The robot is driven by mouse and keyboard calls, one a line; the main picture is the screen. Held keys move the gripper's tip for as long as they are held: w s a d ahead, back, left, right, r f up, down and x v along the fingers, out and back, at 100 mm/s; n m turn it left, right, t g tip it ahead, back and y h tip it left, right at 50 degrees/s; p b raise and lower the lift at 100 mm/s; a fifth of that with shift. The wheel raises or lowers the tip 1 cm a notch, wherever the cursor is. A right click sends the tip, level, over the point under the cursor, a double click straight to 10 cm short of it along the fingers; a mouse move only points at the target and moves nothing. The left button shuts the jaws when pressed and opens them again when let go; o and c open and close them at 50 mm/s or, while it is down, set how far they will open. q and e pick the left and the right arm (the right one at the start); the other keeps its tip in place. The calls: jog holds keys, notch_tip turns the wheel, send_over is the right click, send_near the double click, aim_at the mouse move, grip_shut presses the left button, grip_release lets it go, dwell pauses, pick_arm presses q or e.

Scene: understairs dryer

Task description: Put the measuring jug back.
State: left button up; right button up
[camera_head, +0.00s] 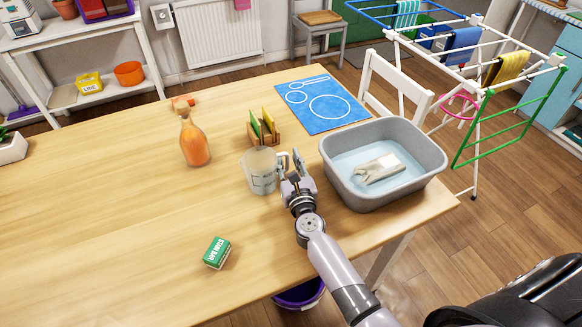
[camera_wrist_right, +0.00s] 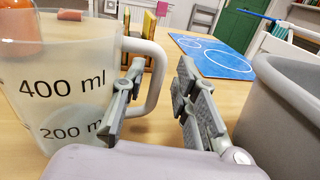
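The clear measuring jug (camera_head: 258,172) stands upright on the wooden table, left of the grey basin. In the right wrist view the jug (camera_wrist_right: 65,90) shows 400 ml and 200 ml marks, with its pale handle (camera_wrist_right: 157,70) on the right. My right gripper (camera_head: 293,172) is at the handle side of the jug, low over the table. In the right wrist view its fingers (camera_wrist_right: 158,95) are apart, with part of the handle showing between them beyond the left finger. I cannot tell whether that finger touches the handle. My left gripper is not in view.
The grey basin (camera_head: 429,161) with water and a grey cloth (camera_head: 378,168) stands close to my gripper's right. A wooden holder (camera_head: 272,140) is behind the jug, a blue outlined mat (camera_head: 330,105) beyond. An orange bottle (camera_head: 194,142) and green box (camera_head: 217,252) stand left. The front-left table is clear.

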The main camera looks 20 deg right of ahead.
jog(key=s, duration=0.3)
jog(key=s+a+b, duration=0.1)
jog(key=s, duration=0.7)
jog(key=shift+a, duration=0.4)
jog(key=shift+s+r, duration=0.15)
jog(key=shift+s, duration=0.3)
